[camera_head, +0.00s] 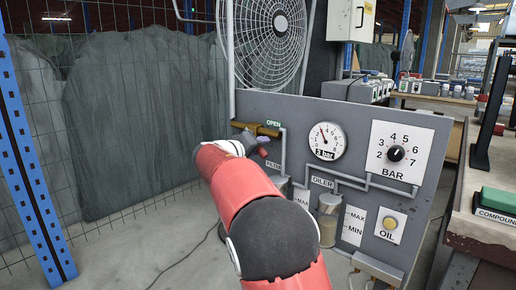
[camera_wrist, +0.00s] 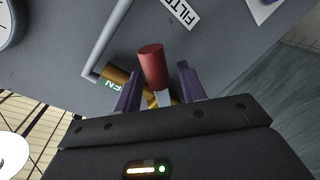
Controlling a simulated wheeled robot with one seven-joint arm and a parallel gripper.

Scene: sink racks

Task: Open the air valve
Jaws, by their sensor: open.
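The air valve (camera_head: 266,130) is a brass body on the upper left of the grey panel, beside a green OPEN label (camera_head: 273,123). In the wrist view its brass body (camera_wrist: 115,76) is partly hidden behind my gripper. The valve's red handle (camera_wrist: 151,66) shows between the two purple fingers of my gripper (camera_wrist: 159,72), with a metal stem below it. The fingers are open, one on each side of the handle, with visible gaps. In the head view my gripper (camera_head: 254,142) is just in front of the valve and hides part of it.
The grey panel (camera_head: 300,108) carries a pressure gauge (camera_head: 327,141), a BAR knob (camera_head: 396,153), an oiler (camera_head: 328,222), an OIL button (camera_head: 390,223) and thin pipes. A wire fence (camera_head: 190,150) and blue post (camera_head: 30,170) stand left. A workbench is right.

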